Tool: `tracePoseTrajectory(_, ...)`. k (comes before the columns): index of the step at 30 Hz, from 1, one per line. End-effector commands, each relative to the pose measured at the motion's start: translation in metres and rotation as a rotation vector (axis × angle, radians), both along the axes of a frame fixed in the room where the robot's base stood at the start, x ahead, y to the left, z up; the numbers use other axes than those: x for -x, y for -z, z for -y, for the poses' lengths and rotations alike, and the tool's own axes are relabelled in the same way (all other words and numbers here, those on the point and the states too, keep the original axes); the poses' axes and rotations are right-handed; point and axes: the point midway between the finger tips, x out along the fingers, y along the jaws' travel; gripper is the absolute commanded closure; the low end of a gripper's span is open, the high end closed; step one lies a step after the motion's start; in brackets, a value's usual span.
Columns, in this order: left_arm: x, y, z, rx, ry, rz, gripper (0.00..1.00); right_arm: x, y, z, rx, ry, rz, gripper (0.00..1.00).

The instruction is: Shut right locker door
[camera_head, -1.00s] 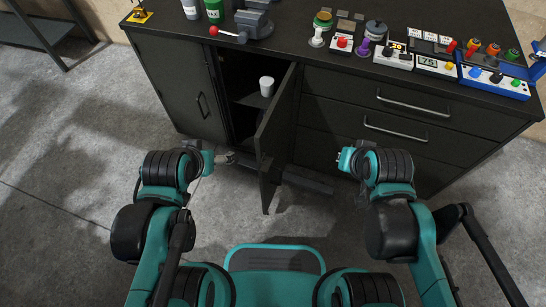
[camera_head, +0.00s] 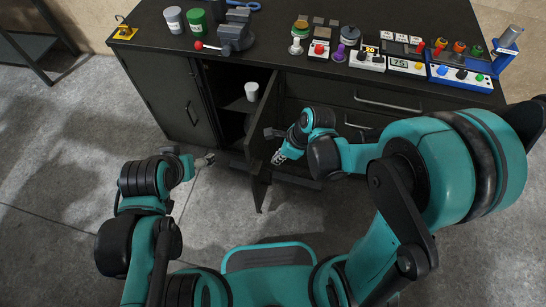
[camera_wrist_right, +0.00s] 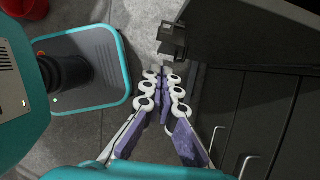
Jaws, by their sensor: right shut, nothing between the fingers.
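The right locker door (camera_head: 258,168) is a dark panel standing open, jutting out from the cabinet towards me. Its handle (camera_head: 270,132) is on the face turned to the right. My right gripper (camera_head: 279,157) is on that right-hand side, close to the door; the head view does not settle whether they touch. In the right wrist view its fingers (camera_wrist_right: 166,88) are together with nothing between them, and a dark handle-like bracket (camera_wrist_right: 172,40) and panel (camera_wrist_right: 245,32) lie just beyond. My left gripper (camera_head: 205,160) is left of the door, before the closed left door (camera_head: 170,105); its fingers are too small to judge.
Inside the open locker a white cup (camera_head: 251,91) stands on a shelf (camera_head: 240,106). Drawers with bar handles (camera_head: 390,103) are right of the door. The cabinet top (camera_head: 270,22) carries a vise (camera_head: 236,35), cans and control boxes. Bare floor (camera_head: 60,200) lies at the left.

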Motion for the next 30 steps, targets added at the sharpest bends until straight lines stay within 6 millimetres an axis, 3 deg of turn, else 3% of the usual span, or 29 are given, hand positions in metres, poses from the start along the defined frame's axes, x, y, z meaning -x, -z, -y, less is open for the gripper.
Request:
tracePoseTrajectory(1,0.0,0.01,0.0,0.0,0.0,0.0,0.16,-0.002,0.015,-0.004,0.0,-0.003,0.001,1.0)
tracePoseTrajectory(10,0.0,0.04,0.0,0.0,0.0,0.0,0.16,-0.011,0.074,-0.026,0.0,-0.003,0.003,1.0)
tracePoseTrajectory(18,0.0,0.046,0.0,0.0,0.0,0.0,0.16,-0.023,0.071,-0.058,0.001,-0.003,0.003,1.0)
tracePoseTrajectory(30,0.0,0.046,0.0,0.0,0.0,0.0,0.16,-0.025,0.069,-0.063,0.001,-0.001,0.002,1.0)
